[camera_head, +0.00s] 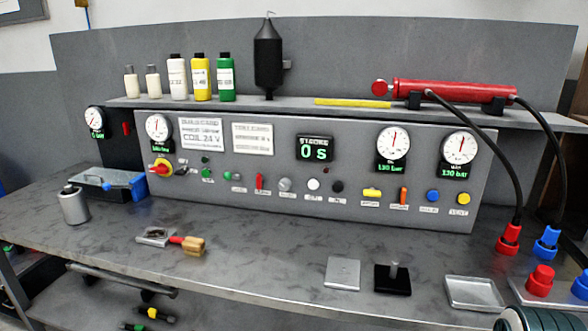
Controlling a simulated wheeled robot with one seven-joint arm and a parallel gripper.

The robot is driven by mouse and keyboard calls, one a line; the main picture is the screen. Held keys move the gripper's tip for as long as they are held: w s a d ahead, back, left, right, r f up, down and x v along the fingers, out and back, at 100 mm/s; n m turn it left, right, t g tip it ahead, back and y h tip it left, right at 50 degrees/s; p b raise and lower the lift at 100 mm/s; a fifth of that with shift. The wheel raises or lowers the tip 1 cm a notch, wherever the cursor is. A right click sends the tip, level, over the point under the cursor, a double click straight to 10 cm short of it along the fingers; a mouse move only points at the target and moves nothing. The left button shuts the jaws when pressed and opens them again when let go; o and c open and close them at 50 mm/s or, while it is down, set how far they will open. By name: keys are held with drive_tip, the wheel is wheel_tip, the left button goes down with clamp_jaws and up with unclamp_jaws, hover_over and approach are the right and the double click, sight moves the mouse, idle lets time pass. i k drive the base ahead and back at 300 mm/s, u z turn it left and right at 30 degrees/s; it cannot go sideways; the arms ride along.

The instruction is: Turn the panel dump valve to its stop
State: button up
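The grey control panel (300,160) stands along the back of the bench. Its lower row holds several controls with small labels that I cannot read surely. Toward the right are a yellow handle (372,193) lying sideways, an orange handle (403,196) standing upright, a round blue knob (432,196) and a round yellow knob (463,198). Further left is an upright red lever (259,182). I cannot tell for sure which one is the dump valve. Nothing touches these controls. My gripper is not in view.
Gauges (393,142) and a display reading 0 s (315,148) sit above the controls. A red pump (450,91) lies on the shelf; its black hoses (487,140) hang past the panel's right end. A wooden-handled brush (188,244) and metal blocks (343,272) lie on the bench.

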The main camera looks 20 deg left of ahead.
sight(259, 178)
drive_tip(key=u, duration=0.55)
drive_tip(key=i, duration=1.1)
drive_tip(key=u, duration=0.85)
